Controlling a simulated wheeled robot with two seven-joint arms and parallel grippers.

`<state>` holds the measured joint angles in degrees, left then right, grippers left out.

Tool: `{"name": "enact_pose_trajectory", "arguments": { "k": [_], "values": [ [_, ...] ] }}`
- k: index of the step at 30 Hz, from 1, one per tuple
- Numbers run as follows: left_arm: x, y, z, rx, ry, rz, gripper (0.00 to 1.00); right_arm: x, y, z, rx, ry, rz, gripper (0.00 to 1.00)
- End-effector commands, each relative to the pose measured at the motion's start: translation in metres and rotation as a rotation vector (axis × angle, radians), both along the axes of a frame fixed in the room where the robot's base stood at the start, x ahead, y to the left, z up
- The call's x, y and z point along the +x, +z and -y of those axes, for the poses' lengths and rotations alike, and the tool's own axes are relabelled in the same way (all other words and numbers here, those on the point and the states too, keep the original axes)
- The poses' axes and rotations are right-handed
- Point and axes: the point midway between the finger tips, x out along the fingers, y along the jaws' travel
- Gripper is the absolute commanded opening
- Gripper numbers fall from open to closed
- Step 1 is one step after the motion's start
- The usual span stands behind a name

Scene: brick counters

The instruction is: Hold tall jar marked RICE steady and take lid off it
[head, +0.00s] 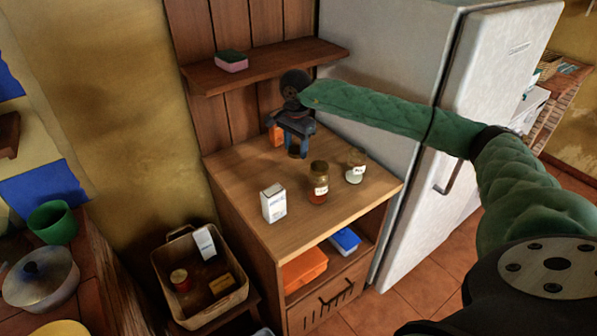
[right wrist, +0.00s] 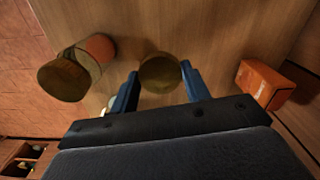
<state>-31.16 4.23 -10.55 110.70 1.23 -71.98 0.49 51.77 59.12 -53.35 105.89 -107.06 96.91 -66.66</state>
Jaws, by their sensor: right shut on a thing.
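My right gripper (head: 296,132) points down over the back of the wooden counter. Its two blue fingers (right wrist: 160,85) are shut on a round, brass-coloured lid (right wrist: 160,73), whose dark side shows below the fingers in the head view (head: 295,151). Any jar body or label under this lid is hidden. A jar with reddish contents (head: 318,185) and a white label stands in front of it. A smaller jar with pale contents (head: 356,167) stands to the right. I cannot surely read which label says RICE. My left gripper is not in view.
A white carton (head: 273,203) stands at the counter's front left. An orange box (right wrist: 264,85) is close beside the gripper at the back. A shelf (head: 265,66) overhangs the counter. The fridge (head: 385,90) stands at right. A basket (head: 200,290) is lower left.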

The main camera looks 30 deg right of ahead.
Motion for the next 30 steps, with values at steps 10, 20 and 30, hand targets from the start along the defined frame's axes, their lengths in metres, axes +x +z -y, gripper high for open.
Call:
{"name": "enact_pose_trajectory", "arguments": {
  "k": [10, 20, 30],
  "values": [
    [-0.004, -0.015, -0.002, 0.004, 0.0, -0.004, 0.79, -0.001, -0.011, 0.03, -0.006, -0.164, -0.007, 0.19],
    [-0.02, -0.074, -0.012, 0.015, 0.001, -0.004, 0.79, -0.001, -0.052, 0.029, -0.007, -0.16, -0.006, 0.19],
    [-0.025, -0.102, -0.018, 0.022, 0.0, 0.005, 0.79, -0.001, -0.076, 0.029, -0.007, -0.16, -0.007, 0.19]
  ]
}}
